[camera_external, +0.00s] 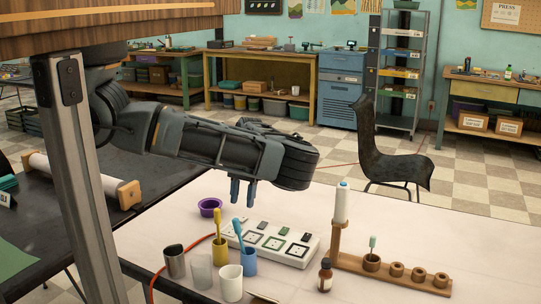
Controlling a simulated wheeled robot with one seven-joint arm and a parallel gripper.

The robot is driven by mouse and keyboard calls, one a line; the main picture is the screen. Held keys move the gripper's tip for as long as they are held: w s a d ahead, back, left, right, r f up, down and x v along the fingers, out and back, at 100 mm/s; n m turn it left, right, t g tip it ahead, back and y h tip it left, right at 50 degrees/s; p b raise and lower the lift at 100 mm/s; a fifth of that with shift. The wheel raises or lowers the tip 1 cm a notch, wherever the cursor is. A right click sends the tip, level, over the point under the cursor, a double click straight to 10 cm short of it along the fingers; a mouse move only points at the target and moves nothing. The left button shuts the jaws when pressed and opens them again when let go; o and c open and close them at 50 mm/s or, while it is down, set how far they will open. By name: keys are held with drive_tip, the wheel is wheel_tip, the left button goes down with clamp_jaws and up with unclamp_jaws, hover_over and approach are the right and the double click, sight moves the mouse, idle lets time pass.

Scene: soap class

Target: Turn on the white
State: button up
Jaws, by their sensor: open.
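A white power strip (297,262) lies on the white tabletop, running from centre left to lower right. It has several sockets and several small switches along its far side, some dark and some greenish; whether any switch is on is too small to tell. An orange cord (180,255) runs from its left end behind the cups. My gripper (242,191) hangs above the far left part of the strip, with its blue-grey fingers pointing down, apart and empty. It appears clear of the strip.
The tabletop's far right is clear.

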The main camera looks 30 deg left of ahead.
drive_tip(key=shift+v, duration=1.4)
